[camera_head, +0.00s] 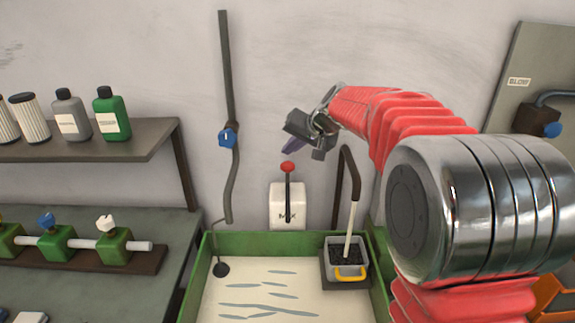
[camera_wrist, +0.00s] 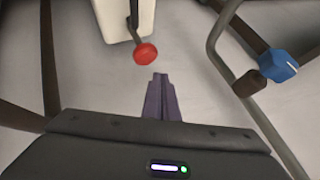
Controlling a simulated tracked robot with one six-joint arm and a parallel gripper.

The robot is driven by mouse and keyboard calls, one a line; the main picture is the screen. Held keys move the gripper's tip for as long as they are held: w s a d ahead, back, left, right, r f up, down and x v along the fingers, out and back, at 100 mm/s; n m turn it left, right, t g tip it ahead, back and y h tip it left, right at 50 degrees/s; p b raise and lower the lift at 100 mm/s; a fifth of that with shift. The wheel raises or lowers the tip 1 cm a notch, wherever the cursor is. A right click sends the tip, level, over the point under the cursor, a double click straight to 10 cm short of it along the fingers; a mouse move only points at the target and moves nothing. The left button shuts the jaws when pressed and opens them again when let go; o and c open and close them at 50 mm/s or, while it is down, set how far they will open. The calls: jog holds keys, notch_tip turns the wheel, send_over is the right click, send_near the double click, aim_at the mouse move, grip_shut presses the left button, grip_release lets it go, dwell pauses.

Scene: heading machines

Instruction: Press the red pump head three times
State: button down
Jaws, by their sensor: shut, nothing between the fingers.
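The red pump head (camera_head: 288,167) is a small red knob on a dark stem above a white box (camera_head: 287,204) marked with dark letters. In the wrist view the red pump head (camera_wrist: 145,53) lies just beyond my fingertips and slightly left, with the white box (camera_wrist: 122,18) behind it. My gripper (camera_head: 289,146) is shut and empty, with purple fingers. In the head view it appears just above the red head, with a small gap in the picture. The wrist view shows the closed fingertips (camera_wrist: 160,78); I see no contact with the head.
A wall pipe with a blue valve (camera_head: 228,137) runs left of the pump. Bottles (camera_head: 110,112) stand on the left shelf. A panel (camera_head: 530,80) hangs right.

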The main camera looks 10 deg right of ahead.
jog(key=shift+r, duration=1.8)
dwell(0.6)
dwell(0.7)
jog(key=shift+s, duration=0.3)
jog(key=s+f+n+g+h, duration=0.1)
jog(key=s+f, duration=0.2)
jog(key=s, duration=1)
jog(key=s+f+n+g+h, duration=0.1)
jog(key=s+f, duration=0.3)
jog(key=s, duration=1)
jog(key=s+f+n+h, duration=0.1)
jog(key=s+f+n, duration=0.1)
jog(key=s, duration=1.1)
jog(key=shift+s+a+f+g+h, duration=0.25)
jog(key=shift+f+g+h, duration=0.15)
jog(key=shift+f, duration=0.25)
